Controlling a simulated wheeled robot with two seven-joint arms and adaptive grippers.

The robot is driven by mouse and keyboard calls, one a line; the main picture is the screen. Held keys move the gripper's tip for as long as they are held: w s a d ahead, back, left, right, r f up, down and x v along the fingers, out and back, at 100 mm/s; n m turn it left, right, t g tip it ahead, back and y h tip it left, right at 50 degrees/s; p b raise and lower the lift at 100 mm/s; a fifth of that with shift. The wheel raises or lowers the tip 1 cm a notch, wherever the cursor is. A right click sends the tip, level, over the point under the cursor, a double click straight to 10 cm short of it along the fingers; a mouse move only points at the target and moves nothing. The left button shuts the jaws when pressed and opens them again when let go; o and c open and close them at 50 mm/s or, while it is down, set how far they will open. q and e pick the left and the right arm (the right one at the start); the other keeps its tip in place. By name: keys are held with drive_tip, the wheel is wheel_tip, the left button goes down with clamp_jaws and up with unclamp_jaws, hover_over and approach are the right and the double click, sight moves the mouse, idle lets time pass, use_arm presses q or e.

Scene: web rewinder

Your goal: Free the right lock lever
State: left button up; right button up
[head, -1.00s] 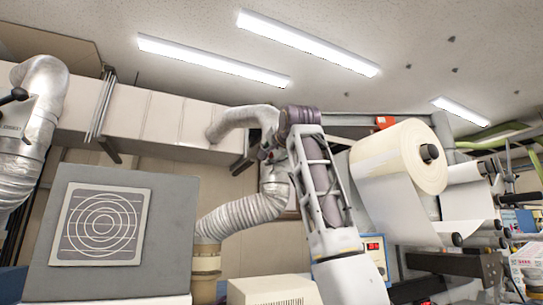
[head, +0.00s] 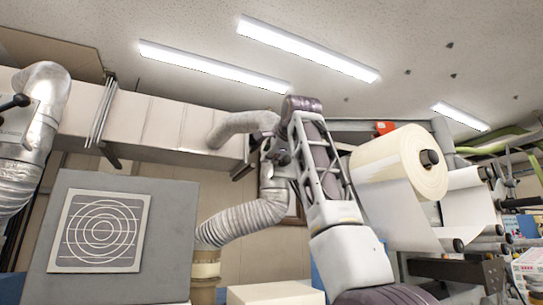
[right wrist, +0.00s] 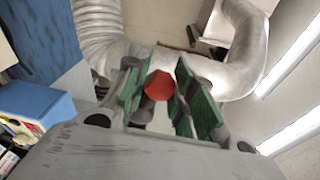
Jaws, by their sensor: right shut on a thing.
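My right gripper (head: 270,152) is at the centre of the head view, in front of the wall and the silver ducts. In the right wrist view, its two green-padded fingers (right wrist: 160,96) stand on either side of a red knob (right wrist: 158,85) and are shut on it. The knob looks like a lever end, but the lever's shaft is hidden. In the head view my own wrist and forearm hide the knob. A red part (head: 385,127) also shows on the rewinder frame behind the white roll (head: 400,165). My left gripper is not in view.
A flexible silver duct (head: 240,220) runs close behind my right gripper. A grey box with a ringed panel (head: 100,232) stands at the left. A beige box (head: 275,293) is at the bottom centre. The rewinder rollers stand to the right of my arm.

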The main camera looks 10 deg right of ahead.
drive_tip(key=shift+r, duration=0.15)
drive_tip(key=o, duration=1.1)
drive_tip(key=shift+c, duration=0.2)
drive_tip(key=s, duration=1.2)
drive_tip(key=shift+d+r, duration=0.35)
drive_tip(key=shift+d, duration=0.05)
drive_tip(key=o, duration=0.3)
drive_tip(key=shift+o, duration=0.7)
drive_tip(key=shift+a, duration=0.1)
